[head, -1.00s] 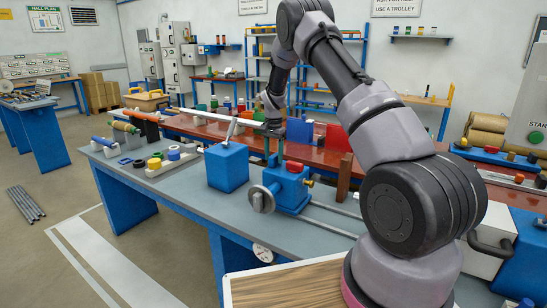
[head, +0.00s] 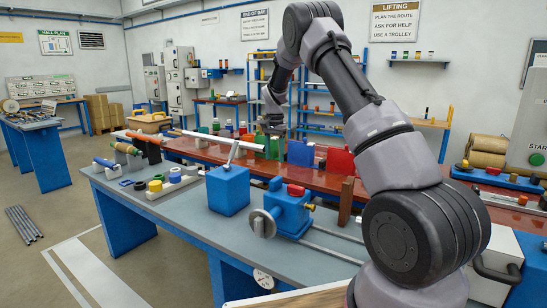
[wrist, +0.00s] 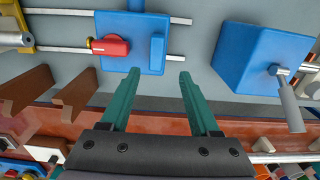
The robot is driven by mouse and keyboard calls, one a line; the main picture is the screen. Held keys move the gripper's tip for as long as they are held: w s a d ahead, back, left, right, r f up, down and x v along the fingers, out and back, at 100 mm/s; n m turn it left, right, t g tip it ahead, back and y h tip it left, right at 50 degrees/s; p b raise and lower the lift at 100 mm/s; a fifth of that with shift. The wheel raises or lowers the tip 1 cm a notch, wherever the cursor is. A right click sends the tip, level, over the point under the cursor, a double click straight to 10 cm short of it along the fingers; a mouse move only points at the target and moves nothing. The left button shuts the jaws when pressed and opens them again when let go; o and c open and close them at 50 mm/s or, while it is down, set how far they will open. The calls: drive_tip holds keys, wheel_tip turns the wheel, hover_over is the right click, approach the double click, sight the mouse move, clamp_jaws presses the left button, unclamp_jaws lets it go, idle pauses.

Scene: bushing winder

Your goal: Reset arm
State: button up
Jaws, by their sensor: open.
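My gripper (wrist: 158,75) shows in the wrist view with its two teal fingers apart and nothing between them. Its fingertips are over the edge of the grey workbench, near a blue carriage block with a red knob (wrist: 110,46). In the head view my gripper (head: 272,143) is small and partly hidden against the red bench, above and behind the blue carriage (head: 292,212). My arm rises from the lower right and bends down to it.
A blue block with a lever (head: 228,190) stands on the grey workbench (head: 185,212), and also shows in the wrist view (wrist: 252,55). A long white rod (head: 205,136) lies across supports behind. Brown uprights (wrist: 74,94) stand near the fingers.

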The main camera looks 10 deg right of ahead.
drive_tip(key=s+d+r+n+t+y, duration=0.1)
drive_tip(key=s+r+t, duration=0.1)
drive_tip(key=s+r, duration=0.75)
drive_tip(key=s+d+r+n+t+y, duration=0.1)
drive_tip(key=s+r, duration=0.6)
drive_tip(key=r, duration=0.5)
drive_tip(key=s+r+n+t, duration=0.2)
drive_tip(key=s+r+t, duration=0.1)
drive_tip(key=s, duration=2.2)
drive_tip(key=shift+s+n+t, duration=0.3)
drive_tip(key=shift+n+t, duration=0.1)
drive_tip(key=shift+t, duration=0.2)
